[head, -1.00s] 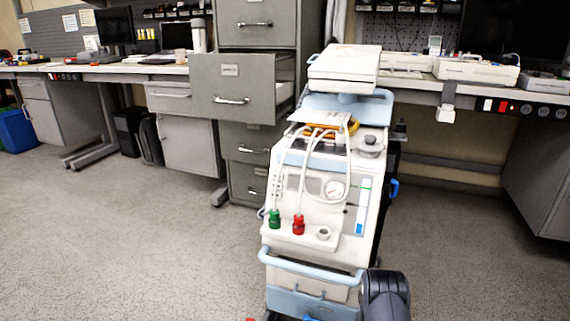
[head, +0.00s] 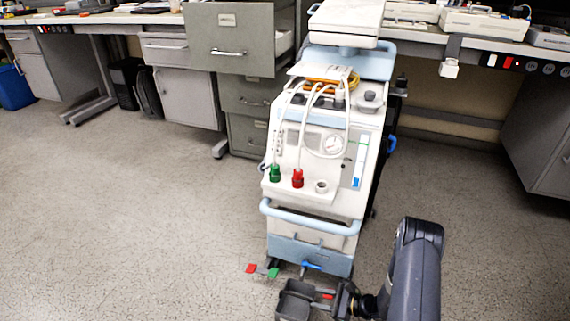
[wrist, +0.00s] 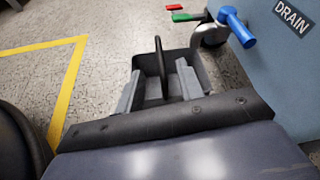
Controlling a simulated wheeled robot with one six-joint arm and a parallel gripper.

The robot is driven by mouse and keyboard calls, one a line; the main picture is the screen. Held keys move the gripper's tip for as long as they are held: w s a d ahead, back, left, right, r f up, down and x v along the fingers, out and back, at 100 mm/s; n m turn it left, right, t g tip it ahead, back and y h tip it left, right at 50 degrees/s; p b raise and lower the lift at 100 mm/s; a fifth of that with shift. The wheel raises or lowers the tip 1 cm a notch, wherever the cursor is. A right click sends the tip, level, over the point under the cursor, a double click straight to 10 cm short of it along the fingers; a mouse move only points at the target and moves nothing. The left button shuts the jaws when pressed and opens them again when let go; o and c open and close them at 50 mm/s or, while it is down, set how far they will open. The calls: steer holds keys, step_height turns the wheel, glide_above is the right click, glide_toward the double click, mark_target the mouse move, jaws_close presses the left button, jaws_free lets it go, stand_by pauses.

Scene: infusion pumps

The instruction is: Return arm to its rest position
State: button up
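My gripper (wrist: 157,84) shows in the wrist view with its two grey fingers apart, one on each side. A dark upright loop (wrist: 161,62) stands between them, with gaps visible on both sides. A dark grey open-topped box (wrist: 196,62) lies around and beyond the fingers; whether it touches them I cannot tell. In the head view my arm (head: 415,265) is at the lower right, in front of the white and light-blue medical cart (head: 318,165). The box (head: 293,300) also shows there, low in front of the cart; the fingertips are hard to make out.
A blue valve lever (wrist: 237,26) and a blue panel marked DRAIN (wrist: 292,58) are close by on the right. Red and green tabs (head: 251,268) sit low near the cart. A filing cabinet (head: 240,55) has a drawer pulled open. The floor (head: 120,220) at left is clear.

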mark_target(297, 295)
steer(key=b+x, duration=0.1)
steer(key=x, duration=0.2)
steer(key=b+x, duration=0.1)
steer(key=x, duration=0.3)
steer(key=b+x, duration=0.1)
steer(key=x, duration=0.2)
steer(key=shift+s+a+f, duration=0.1)
steer(key=shift+f, duration=0.25)
steer(key=shift+r, duration=0.75)
steer(key=shift+s+a+f, duration=0.1)
steer(key=shift+s+a, duration=0.1)
steer(key=shift+s, duration=0.65)
